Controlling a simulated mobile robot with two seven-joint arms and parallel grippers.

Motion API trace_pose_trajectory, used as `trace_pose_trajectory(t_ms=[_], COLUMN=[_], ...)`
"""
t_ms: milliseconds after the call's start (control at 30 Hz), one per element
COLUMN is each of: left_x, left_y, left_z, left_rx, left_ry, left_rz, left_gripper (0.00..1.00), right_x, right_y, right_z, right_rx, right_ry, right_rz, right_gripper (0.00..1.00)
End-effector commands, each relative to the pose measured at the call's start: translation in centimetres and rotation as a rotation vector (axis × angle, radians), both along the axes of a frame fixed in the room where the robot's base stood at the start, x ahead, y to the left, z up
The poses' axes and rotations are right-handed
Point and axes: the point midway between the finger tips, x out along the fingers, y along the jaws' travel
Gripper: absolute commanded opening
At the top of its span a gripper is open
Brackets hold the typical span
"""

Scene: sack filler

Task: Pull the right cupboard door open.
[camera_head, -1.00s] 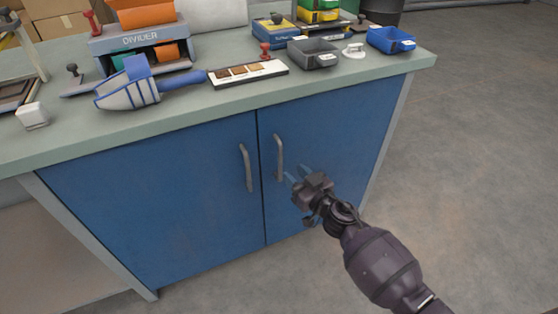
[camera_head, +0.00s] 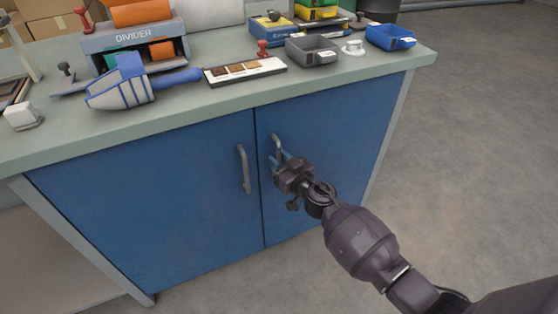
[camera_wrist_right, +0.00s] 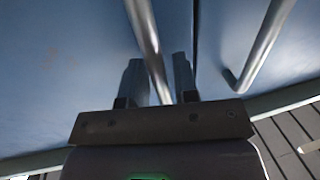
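The right cupboard door (camera_head: 345,135) is blue and stands shut beside the left door (camera_head: 140,200). Its grey upright bar handle (camera_head: 276,143) is near the gap between the doors. My right gripper (camera_head: 280,160) is at the lower part of this handle and hides some of it. In the right wrist view, the handle (camera_wrist_right: 146,30) runs down between the two fingers of my right gripper (camera_wrist_right: 160,80). The fingers are apart, one on each side of the bar; I cannot tell if they touch it. My left gripper is not in view.
The left door's handle (camera_head: 243,168) is close by on the left; it also shows in the right wrist view (camera_wrist_right: 262,45). The floor (camera_head: 470,150) at right is clear.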

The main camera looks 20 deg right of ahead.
Motion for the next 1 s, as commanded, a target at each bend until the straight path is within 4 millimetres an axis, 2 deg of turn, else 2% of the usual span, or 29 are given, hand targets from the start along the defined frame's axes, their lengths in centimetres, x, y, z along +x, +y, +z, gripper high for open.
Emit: trace_pose_trajectory(t_ms=[33, 167, 567, 767, 1000], left_x=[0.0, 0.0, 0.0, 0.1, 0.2], left_y=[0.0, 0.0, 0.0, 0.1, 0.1], left_z=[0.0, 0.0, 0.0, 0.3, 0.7], left_rx=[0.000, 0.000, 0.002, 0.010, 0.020], left_ry=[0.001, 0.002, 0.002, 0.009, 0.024], left_rz=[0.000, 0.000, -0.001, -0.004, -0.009], left_gripper=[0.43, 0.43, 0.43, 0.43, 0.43], right_x=[0.0, 0.0, -0.5, -2.7, -7.8], right_y=[0.0, 0.0, -0.1, -0.6, -2.0], right_z=[0.0, 0.0, 0.1, 0.2, 0.3], right_rx=[0.000, 0.000, -0.001, -0.002, -0.004], right_ry=[0.000, 0.000, -0.001, -0.001, -0.001], right_rz=[0.000, 0.000, 0.010, 0.058, 0.177], right_gripper=[0.20, 0.00, 0.00, 0.00, 0.00])
